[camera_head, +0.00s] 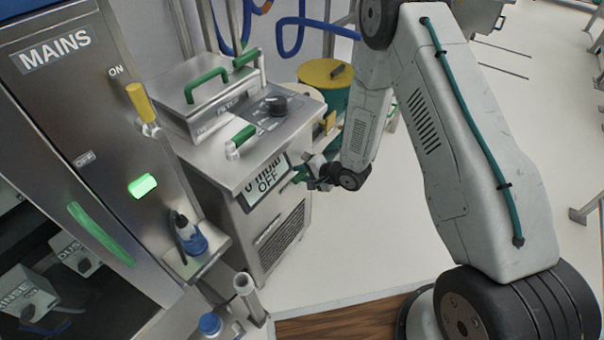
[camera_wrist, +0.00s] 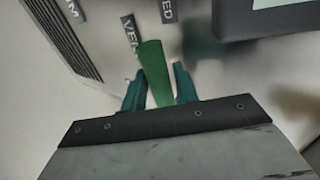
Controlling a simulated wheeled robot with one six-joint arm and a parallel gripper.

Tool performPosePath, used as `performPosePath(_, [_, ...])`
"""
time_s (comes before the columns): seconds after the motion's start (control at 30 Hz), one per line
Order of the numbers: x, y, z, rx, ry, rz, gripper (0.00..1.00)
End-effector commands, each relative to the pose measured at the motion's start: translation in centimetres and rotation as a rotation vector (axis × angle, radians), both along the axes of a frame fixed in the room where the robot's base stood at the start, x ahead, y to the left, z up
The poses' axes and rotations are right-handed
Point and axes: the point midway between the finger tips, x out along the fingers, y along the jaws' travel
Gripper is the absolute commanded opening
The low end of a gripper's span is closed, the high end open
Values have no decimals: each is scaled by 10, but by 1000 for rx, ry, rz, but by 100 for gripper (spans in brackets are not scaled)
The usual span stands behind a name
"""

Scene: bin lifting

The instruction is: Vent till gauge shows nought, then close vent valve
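The vent valve's green lever (camera_wrist: 158,72) shows in the wrist view, beside a partly hidden label reading "VEN" (camera_wrist: 130,36). Its tip lies near a label ending in "ED" (camera_wrist: 167,10). My gripper (camera_wrist: 158,82) has its two teal fingers on either side of the lever, with a narrow gap showing on the right. In the head view my gripper (camera_head: 322,172) is at the cabinet's front, right of the gauge display (camera_head: 266,184). The display seems to read "0 mbar" above "OFF"; its upper line is partly cut off. The lever is mostly hidden there.
The steel cabinet (camera_head: 275,235) has a top with a black knob (camera_head: 275,104) and green handles (camera_head: 207,84). The MAINS panel (camera_head: 75,110) stands at left, with a lit green lamp (camera_head: 143,186). A yellow-topped drum (camera_head: 326,73) stands behind. Floor at right is open.

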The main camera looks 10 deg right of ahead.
Motion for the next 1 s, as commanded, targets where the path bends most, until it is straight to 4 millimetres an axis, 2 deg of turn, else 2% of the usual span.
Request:
performPosePath(0.43, [-39, -40, 37, 1, 1, -2, 29])
performPosePath(1.0, [-44, -43, 41, 0, 0, -1, 29])
